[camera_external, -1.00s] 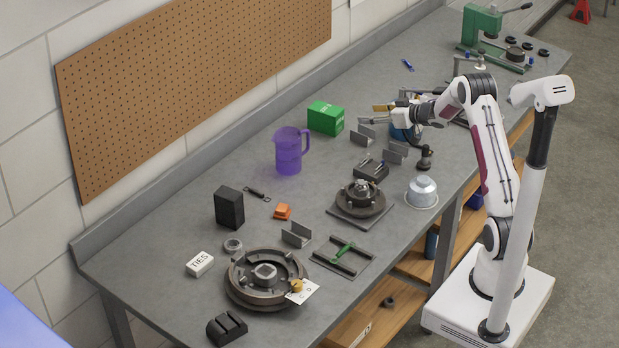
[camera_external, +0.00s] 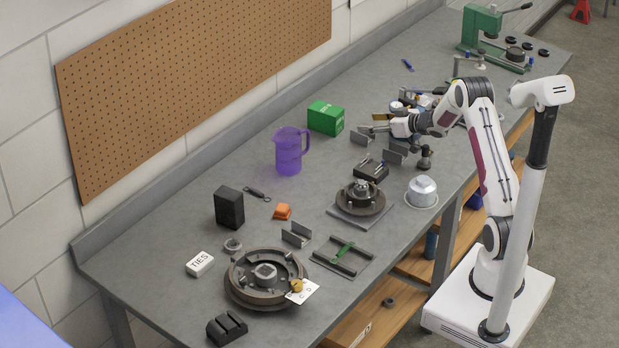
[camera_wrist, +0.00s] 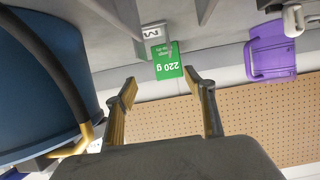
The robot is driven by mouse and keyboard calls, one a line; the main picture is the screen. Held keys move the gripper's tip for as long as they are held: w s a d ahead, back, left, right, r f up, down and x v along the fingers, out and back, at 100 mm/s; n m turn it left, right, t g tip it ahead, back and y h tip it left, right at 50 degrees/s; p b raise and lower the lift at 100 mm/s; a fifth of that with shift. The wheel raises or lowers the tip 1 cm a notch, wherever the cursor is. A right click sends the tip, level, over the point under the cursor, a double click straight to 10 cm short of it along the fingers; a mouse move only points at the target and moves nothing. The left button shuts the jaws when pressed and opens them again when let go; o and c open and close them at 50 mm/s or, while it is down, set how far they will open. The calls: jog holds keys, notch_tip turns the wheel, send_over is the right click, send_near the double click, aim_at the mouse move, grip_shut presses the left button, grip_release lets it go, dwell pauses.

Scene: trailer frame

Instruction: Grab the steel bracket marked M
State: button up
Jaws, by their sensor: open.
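My gripper (camera_external: 373,122) is open and empty, above the bench beside a grey steel bracket (camera_external: 361,137) near the green box. In the wrist view, which looks upside down, the two fingers (camera_wrist: 161,83) are spread apart. Beyond them a small grey bracket (camera_wrist: 152,43) carries a label that seems to read M, in front of the green box. The letter cannot be read in the external view. Similar brackets stand right of it (camera_external: 396,153) and farther forward on the bench (camera_external: 297,236).
The green box (camera_external: 326,118) and purple jug (camera_external: 289,152) stand left of my gripper. A blue container (camera_wrist: 35,90) is close by at left in the wrist view. A round fixture (camera_external: 361,201) and silver pot (camera_external: 422,190) stand nearer the front edge. The pegboard (camera_external: 190,80) is behind.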

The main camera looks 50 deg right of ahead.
aim_at(371, 143)
jog(key=shift+f, duration=0.5)
notch_tip(371, 143, down, 3)
jog(key=shift+r, duration=0.1)
jog(key=shift+w, duration=0.55)
jog(key=shift+x, duration=0.95)
jog(key=shift+s, duration=0.1)
grip_shut()
jog(key=shift+r, duration=0.15)
notch_tip(371, 143, up, 10)
